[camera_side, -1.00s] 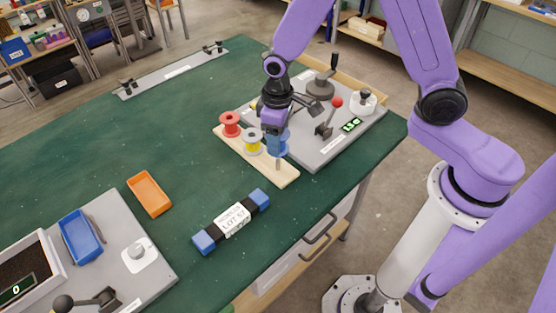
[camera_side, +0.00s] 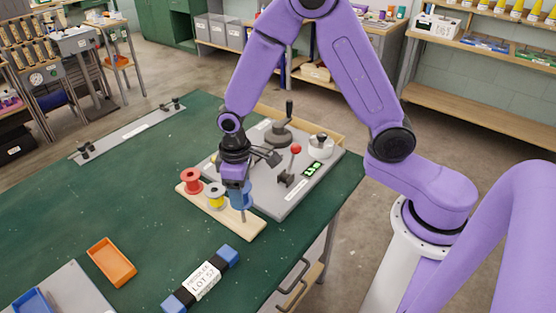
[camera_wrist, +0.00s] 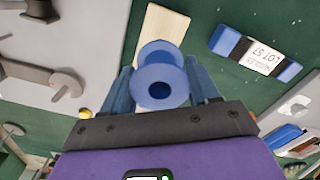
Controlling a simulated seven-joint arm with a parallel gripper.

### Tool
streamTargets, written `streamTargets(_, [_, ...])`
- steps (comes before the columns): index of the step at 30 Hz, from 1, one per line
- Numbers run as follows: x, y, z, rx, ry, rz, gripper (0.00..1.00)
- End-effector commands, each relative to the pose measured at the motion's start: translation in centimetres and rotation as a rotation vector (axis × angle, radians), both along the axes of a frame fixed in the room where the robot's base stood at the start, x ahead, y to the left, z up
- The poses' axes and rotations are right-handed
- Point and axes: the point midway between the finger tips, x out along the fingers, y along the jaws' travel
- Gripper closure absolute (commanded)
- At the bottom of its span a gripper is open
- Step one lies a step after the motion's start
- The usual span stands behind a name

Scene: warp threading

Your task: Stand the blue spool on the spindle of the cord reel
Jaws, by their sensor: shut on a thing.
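The blue spool (camera_side: 240,197) is between the fingers of my gripper (camera_side: 237,187) at the right part of the wooden spool board (camera_side: 250,228). A thin peg shows just below the spool; I cannot tell whether its tip is still inside the bore. In the wrist view the blue spool (camera_wrist: 160,73) sits between both fingers of my gripper (camera_wrist: 162,85), its round hole facing the camera. Behind is a grey plate (camera_side: 290,205) with a dark round part with an upright black handle (camera_side: 280,132) and a white round part (camera_side: 321,147); I cannot clearly make out the cord reel's spindle.
A red spool (camera_side: 191,181) and a yellow spool with pale flanges (camera_side: 215,196) stand on the board beside my gripper. A red-knobbed lever (camera_side: 291,168) rises from the plate. A labelled blue-ended bundle (camera_side: 201,282) and an orange tray (camera_side: 111,262) lie in front. The green table's left is mostly clear.

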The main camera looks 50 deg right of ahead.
Motion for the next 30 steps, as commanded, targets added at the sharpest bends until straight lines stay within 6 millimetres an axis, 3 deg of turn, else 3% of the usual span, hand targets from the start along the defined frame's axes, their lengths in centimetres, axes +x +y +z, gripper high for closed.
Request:
streamTargets(8, [0.2,-0.1,0.0,0.001,-0.001,-0.004,0.62])
streamTargets(14, [3.1,-1.7,0.6,0.002,-0.003,-0.093,0.62])
streamTargets(22, [10.2,-8.5,2.6,0.001,-0.004,-0.337,0.62])
streamTargets(30, [13.6,-14.4,4.2,0.001,-0.001,-0.497,0.62])
